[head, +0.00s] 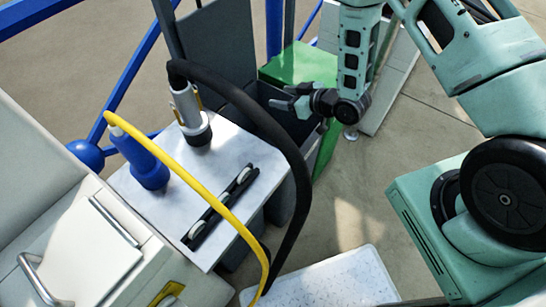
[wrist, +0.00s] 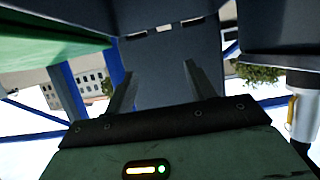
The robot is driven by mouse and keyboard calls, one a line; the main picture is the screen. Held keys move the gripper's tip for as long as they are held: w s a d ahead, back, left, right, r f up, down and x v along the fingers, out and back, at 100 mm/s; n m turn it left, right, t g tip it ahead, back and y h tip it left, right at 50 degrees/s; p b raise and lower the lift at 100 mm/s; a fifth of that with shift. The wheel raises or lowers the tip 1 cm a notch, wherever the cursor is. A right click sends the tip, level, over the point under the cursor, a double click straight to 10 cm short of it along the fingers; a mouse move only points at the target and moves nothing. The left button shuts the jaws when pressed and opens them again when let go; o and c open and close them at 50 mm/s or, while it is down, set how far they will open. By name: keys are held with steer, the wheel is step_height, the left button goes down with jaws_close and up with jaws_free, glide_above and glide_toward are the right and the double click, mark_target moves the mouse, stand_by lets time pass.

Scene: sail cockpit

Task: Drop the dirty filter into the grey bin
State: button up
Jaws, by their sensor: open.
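My gripper (head: 292,103) is open at the top of the head view, over a dark grey open box that looks like the grey bin (head: 268,94), beside a green box. In the wrist view my gripper (wrist: 165,85) shows two spread fingers with nothing between them. A dark grey panel (wrist: 230,40) fills the upper middle of that view, beyond the fingertips. I cannot make out the dirty filter in either view; the inside of the bin is mostly hidden.
A white marble-like table (head: 205,175) holds a blue bottle-shaped item (head: 143,163), a silver cylinder (head: 187,108) with a black hose, and a black bar (head: 222,205). A yellow cable arches across it. The green box (head: 300,63) stands behind.

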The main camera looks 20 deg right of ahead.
steer(key=v, duration=1.4)
steer(key=shift+r, duration=0.1)
